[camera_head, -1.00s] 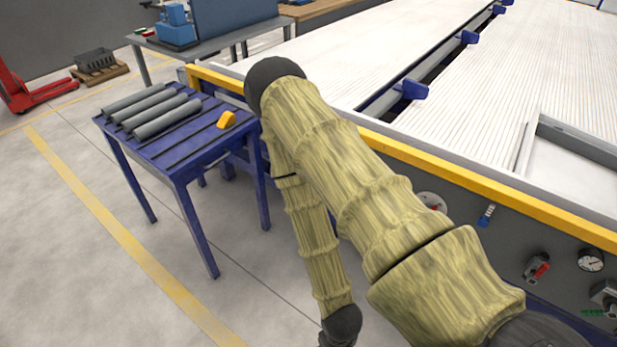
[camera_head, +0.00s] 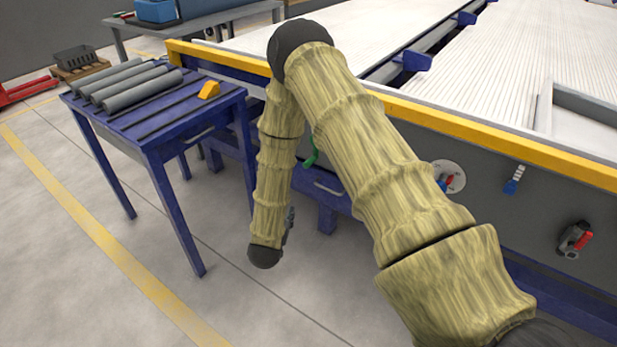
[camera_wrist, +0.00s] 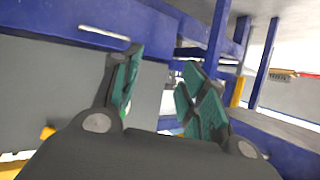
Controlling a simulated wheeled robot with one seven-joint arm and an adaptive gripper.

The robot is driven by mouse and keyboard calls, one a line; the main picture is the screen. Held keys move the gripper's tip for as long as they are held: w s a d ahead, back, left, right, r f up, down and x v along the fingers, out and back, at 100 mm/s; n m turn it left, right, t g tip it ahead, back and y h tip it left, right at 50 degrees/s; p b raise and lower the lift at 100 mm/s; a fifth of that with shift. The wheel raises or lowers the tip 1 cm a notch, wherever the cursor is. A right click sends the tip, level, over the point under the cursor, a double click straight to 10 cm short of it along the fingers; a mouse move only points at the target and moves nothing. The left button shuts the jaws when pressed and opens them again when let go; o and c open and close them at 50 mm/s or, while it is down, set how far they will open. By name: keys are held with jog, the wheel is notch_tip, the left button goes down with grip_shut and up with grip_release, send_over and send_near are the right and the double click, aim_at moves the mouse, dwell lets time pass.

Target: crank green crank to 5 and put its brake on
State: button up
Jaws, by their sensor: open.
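The green crank (camera_head: 311,152) shows in the head view as a small green piece on the front of the long machine, just right of my forearm. My upper arm hides part of it, and its dial and brake cannot be made out. My gripper (camera_wrist: 165,95) shows in the wrist view with its green-padded fingers spread apart and nothing between them. In the head view the end of my arm hangs low, left of and below the crank, and the gripper is mostly hidden there. The crank cannot be made out in the wrist view.
A blue table (camera_head: 190,125) with grey pipes (camera_head: 128,82) and a yellow block (camera_head: 209,90) stands to the left. A round white dial with a blue-red handle (camera_head: 447,178), a blue-handled part (camera_head: 513,182) and a red-handled valve (camera_head: 575,240) sit on the machine front.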

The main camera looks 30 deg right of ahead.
jog(key=w+d+r+m+h+b, duration=0.1)
jog(key=w+d+m+h+b, duration=0.2)
jog(key=w+b, duration=0.1)
jog(key=m+g+h+b, duration=0.3)
jog(key=m+h+b, duration=0.2)
send_near(305, 167)
jog(key=x, duration=0.2)
jog(key=shift+g, duration=0.3)
jog(key=b+x, duration=0.2)
jog(key=x, duration=0.6)
jog(key=shift+w+d+r+b, duration=0.1)
jog(key=shift+w+d+b, duration=0.1)
jog(key=shift+b, duration=0.1)
jog(key=shift+x, duration=0.95)
jog(key=shift+r, duration=0.15)
jog(key=shift+c, duration=0.2)
grip_shut()
